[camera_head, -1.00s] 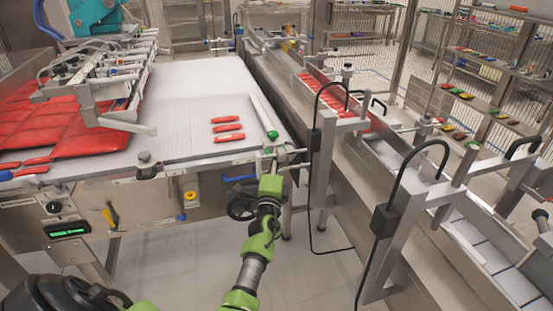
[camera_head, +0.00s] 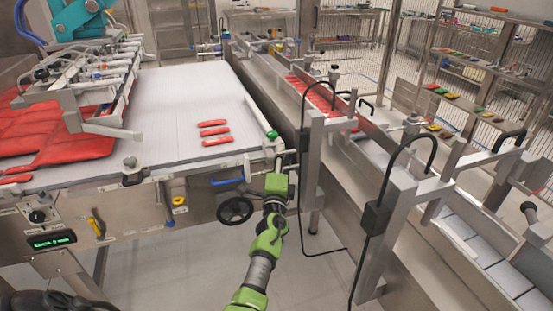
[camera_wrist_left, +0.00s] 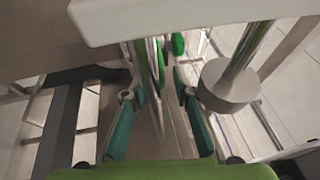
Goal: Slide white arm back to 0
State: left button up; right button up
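The white arm (camera_head: 256,113) is a long pale bar along the right side of the white table, with a green knob (camera_head: 272,134) at its near end. My left gripper (camera_head: 281,154) is at the table's near right corner, just below the knob. In the left wrist view its teal fingers (camera_wrist_left: 160,115) are spread apart, with upright metal rods between and beyond them. Green round parts (camera_wrist_left: 178,43) show past the fingertips. I cannot tell whether the fingers touch anything. My right gripper is not in view.
Three red strips (camera_head: 213,132) lie on the white table (camera_head: 185,95). A black handwheel (camera_head: 235,210) and a green-lit display (camera_head: 52,242) are on its front. A metal conveyor (camera_head: 268,85) runs close on the right. A white bar (camera_wrist_left: 180,18) crosses above the fingers.

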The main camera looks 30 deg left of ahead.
pick_arm(q)
jog(key=v, duration=0.7)
jog(key=shift+s, duration=0.2)
jog(key=shift+d+f, duration=0.1)
dwell(0.4)
